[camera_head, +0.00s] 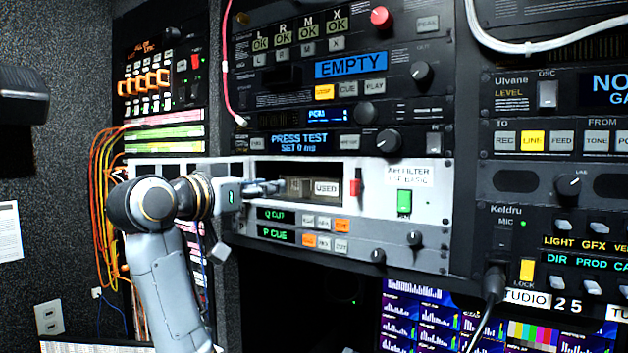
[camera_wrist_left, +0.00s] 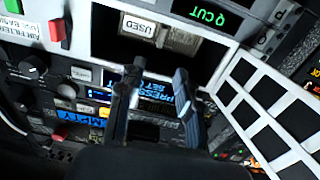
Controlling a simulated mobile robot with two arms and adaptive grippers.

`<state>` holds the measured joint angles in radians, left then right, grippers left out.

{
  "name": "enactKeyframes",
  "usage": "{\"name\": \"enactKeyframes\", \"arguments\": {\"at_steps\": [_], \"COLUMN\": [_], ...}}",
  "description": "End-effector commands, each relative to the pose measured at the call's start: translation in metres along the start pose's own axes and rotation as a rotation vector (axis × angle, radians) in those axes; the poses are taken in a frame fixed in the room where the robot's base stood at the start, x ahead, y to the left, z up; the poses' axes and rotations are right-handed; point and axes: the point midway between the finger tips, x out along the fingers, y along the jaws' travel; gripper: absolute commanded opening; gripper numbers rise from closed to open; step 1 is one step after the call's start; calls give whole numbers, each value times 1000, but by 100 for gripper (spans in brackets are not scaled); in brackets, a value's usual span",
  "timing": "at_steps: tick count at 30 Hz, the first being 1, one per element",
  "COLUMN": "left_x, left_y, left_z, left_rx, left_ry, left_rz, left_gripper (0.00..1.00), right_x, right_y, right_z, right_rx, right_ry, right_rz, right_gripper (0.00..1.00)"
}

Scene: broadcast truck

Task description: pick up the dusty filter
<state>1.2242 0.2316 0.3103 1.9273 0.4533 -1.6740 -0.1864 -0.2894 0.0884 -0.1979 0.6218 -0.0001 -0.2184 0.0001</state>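The filter is a grey-brown block with a white "USED" label (camera_head: 325,187). It sits in a dark rectangular slot in the white-fronted "AIR FILTER" rack unit (camera_head: 434,216). In the left wrist view the filter (camera_wrist_left: 182,40) shows upside down at the top, inside the slot. My left gripper (camera_head: 272,187) is in front of the slot's left part, to the left of the label. In the left wrist view my left gripper's fingers (camera_wrist_left: 157,72) are apart with nothing between them, and the filter lies beyond the tips. My right gripper is not in view.
A red latch (camera_head: 355,187) is right of the slot, and a green switch (camera_head: 404,202) is farther right. Panels with buttons and knobs (camera_head: 390,141) stand above and below. Orange cables (camera_head: 98,190) hang at the left. A pink cable (camera_head: 227,70) hangs above.

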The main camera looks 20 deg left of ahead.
Motion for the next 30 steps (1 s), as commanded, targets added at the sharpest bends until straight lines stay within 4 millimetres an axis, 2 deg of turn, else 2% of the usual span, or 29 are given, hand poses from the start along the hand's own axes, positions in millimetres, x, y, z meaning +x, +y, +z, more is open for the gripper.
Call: {"name": "enactKeyframes", "arguments": {"at_steps": [1,3,6,8,12,15,18,21,24,30], "left_x": [12,25,39,45,51,60,73,86,97,101], "left_y": [1,1,1,1,0,1,1,1,1,0], "left_z": [-4,-3,-2,-1,-2,-5,-8,-7,-5,-2], "left_rx": [-2,-2,-2,-1,0,-1,-2,-3,-2,2], "left_ry": [-6,-6,-6,-4,-2,-4,-5,-6,-6,-3], "left_rz": [3,3,2,1,0,2,1,2,2,-1], "left_gripper": [35,35,35,35,35,35,35,35,35,35], "right_x": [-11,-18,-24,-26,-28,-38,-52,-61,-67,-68], "right_y": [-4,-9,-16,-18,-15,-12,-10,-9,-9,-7], "right_z": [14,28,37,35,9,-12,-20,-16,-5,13], "right_rx": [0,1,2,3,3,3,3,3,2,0], "right_ry": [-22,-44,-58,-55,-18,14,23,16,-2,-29], "right_rz": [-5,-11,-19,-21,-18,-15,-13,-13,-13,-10], "right_gripper": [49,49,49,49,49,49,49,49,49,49]}}
